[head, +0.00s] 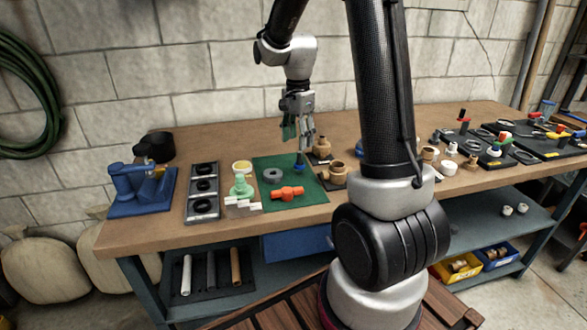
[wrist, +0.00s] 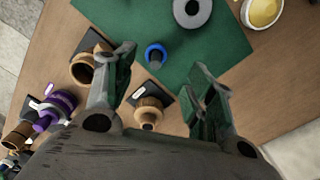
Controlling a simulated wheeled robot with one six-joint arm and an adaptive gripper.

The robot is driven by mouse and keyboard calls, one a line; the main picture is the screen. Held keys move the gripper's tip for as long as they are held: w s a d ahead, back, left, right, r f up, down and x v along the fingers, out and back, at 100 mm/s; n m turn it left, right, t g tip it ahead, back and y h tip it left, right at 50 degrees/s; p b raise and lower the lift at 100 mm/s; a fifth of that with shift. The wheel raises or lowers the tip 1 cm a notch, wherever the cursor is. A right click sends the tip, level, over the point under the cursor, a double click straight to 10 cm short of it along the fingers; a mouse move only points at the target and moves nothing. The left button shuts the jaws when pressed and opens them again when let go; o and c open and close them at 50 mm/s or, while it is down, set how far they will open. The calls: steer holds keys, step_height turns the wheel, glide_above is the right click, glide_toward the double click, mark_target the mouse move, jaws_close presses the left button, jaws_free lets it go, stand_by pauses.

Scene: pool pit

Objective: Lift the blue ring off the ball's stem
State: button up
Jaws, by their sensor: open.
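The blue ring (wrist: 156,46) lies low at the green mat, and a small grey-blue piece shows at its lower side in the wrist view. The ring is also a small blue spot (head: 299,167) near the mat's back right in the head view. I cannot make out the ball or clearly see how the ring sits on its stem. My gripper (head: 299,140) is open and empty above the ring, pointing down. In the wrist view, my gripper (wrist: 163,60) has its two fingers spread wide, with the ring beyond and between them, apart from both.
The green mat (head: 312,196) also holds a grey ring (head: 272,174) and an orange fitting (head: 287,193). Brown fittings (head: 338,172) stand close at the right. A teal part (head: 241,187), a yellow-topped cup (head: 242,167) and a black tray (head: 204,206) are at the left.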

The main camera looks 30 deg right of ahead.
mark_target(299, 165)
steer(key=f, duration=0.7)
steer(key=shift+s+d+f, duration=0.2)
steer(key=shift+d+f, duration=0.05)
steer(key=shift+f, duration=0.1)
steer(key=c, duration=0.8)
